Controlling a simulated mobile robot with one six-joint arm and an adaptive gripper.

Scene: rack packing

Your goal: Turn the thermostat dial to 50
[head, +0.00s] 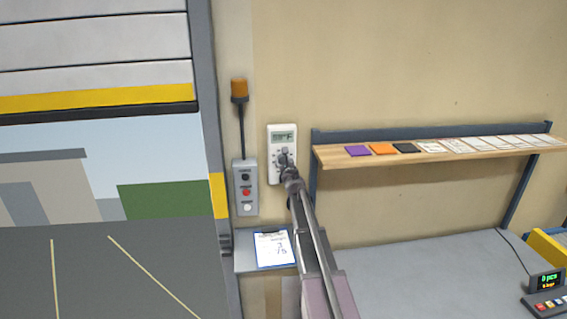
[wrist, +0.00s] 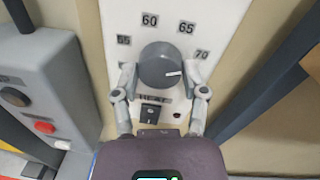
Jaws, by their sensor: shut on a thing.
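The white thermostat (head: 290,132) hangs on the beige wall, with a small display at its top. In the wrist view its round dark grey dial (wrist: 157,66) shows between my fingers, with labels 55, 60, 65 and 70 around it. The dial's white mark points right, a little below the 70 label. A 50 label is not visible; my left finger covers part of the panel there. My gripper (wrist: 160,75) is shut on the dial, one finger on each side. In the head view my gripper (head: 286,167) hides the dial's lower part.
A grey control box (head: 245,205) with buttons and an orange lamp (head: 239,90) is close on the left. A clipboard (head: 274,249) lies below. A wooden shelf (head: 440,150) with coloured cards is on the right, above a grey table (head: 425,275).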

